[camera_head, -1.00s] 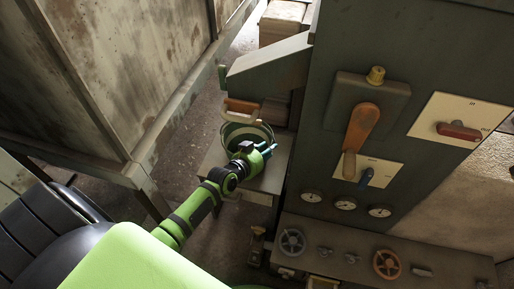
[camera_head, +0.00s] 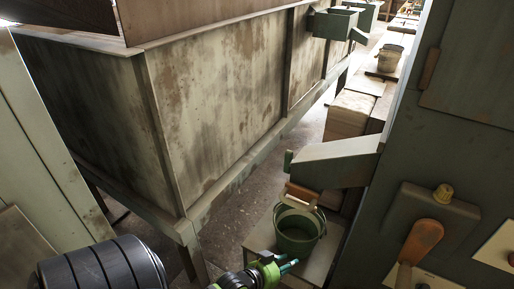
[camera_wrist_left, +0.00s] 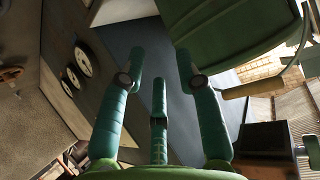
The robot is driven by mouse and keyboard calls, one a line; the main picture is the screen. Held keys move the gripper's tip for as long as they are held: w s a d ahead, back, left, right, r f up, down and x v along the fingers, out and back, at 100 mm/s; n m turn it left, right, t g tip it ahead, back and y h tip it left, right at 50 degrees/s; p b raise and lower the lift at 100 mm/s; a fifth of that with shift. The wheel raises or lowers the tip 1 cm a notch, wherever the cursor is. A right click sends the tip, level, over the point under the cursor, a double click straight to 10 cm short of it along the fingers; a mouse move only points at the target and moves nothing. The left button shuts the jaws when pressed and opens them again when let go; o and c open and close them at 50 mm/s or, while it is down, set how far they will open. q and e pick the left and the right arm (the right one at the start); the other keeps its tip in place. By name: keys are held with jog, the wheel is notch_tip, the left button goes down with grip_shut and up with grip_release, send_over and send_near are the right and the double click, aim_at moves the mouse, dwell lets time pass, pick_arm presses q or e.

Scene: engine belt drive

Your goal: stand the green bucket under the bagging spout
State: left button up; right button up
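The green bucket (camera_head: 298,240) stands upright on a small low stand (camera_head: 262,237). My left gripper (camera_head: 287,267) is in front of the bucket, low in the head view. In the left wrist view its teal fingers (camera_wrist_left: 160,85) are spread with nothing between them. The bucket's side (camera_wrist_left: 235,30) fills the upper right there, beyond the fingertips, with its tan handle grip nearby. My right gripper is out of view.
The machine panel (camera_head: 460,170) with an orange lever (camera_head: 418,245) stands to the right. A large stained metal bin (camera_head: 220,100) fills the left. Another bucket (camera_head: 390,58) stands far back. Floor shows between bin and stand.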

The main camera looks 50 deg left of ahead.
pick_arm(q)
jog(key=s+d+f+g, duration=0.2)
jog(key=s+f+g, duration=0.1)
jog(key=s+f, duration=0.6)
jog(key=s+d+f+g, duration=0.3)
jog(key=s+f, duration=0.7)
jog(key=f, duration=0.6)
jog(key=shift+s+d+f+g, duration=0.15)
jog(key=shift+d+f+g, duration=0.2)
jog(key=shift+g, duration=0.35)
